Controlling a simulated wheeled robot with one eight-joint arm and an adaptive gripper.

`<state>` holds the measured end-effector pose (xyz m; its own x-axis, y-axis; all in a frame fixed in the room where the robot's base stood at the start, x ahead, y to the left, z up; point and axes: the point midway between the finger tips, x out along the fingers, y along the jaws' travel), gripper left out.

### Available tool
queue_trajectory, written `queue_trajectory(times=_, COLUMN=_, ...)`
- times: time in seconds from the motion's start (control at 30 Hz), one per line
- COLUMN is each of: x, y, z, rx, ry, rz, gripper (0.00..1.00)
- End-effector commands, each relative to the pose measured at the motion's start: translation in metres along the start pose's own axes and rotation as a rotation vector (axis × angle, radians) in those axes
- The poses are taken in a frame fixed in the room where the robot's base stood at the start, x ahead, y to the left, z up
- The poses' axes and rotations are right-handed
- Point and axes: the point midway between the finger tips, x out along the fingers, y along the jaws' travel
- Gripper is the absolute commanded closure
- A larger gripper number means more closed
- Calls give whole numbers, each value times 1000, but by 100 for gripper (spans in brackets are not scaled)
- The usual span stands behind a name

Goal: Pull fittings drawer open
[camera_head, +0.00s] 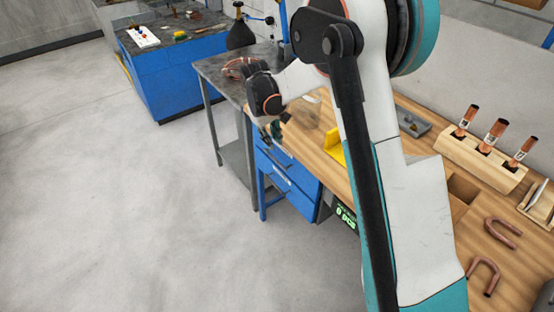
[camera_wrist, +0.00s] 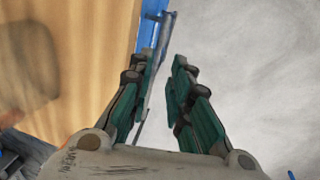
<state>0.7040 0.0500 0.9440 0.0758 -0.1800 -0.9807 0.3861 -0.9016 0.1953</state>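A blue drawer unit (camera_head: 292,190) hangs under the wooden workbench in the head view, with dark bar handles on its fronts. The drawers look closed; labels are too small to read, so I cannot tell which is the fittings drawer. My gripper (camera_head: 273,130) is at the bench's front edge, just above the upper drawer front, and partly hides it. In the wrist view my gripper (camera_wrist: 167,68) points down with its two green fingers apart. A thin grey-blue bar (camera_wrist: 163,38) runs between the fingers, close to the left one. I cannot tell whether it touches.
The wooden bench top (camera_head: 328,150) carries a yellow part (camera_head: 335,146), a wooden block with copper fittings (camera_head: 485,155) and bent copper tubes (camera_head: 484,275). A grey metal table (camera_head: 212,70) adjoins on the left. The floor (camera_head: 170,220) before the drawers is clear.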

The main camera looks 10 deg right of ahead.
Motion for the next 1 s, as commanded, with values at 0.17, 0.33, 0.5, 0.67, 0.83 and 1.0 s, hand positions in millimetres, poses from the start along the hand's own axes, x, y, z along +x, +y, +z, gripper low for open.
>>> queue_trajectory(times=0.17, x=40, y=0, z=0, rx=1, ry=0, rz=0, gripper=82)
queue_trajectory(times=0.33, x=72, y=0, z=0, rx=3, ry=1, rz=0, gripper=82)
queue_trajectory(times=0.5, x=97, y=0, z=0, rx=2, ry=1, rz=0, gripper=82)
queue_trajectory(times=0.67, x=109, y=0, z=0, rx=1, ry=1, rz=0, gripper=82)
queue_trajectory(times=0.83, x=112, y=0, z=0, rx=1, ry=1, rz=0, gripper=82)
queue_trajectory(times=1.0, x=112, y=0, z=0, rx=1, ry=1, rz=0, gripper=82)
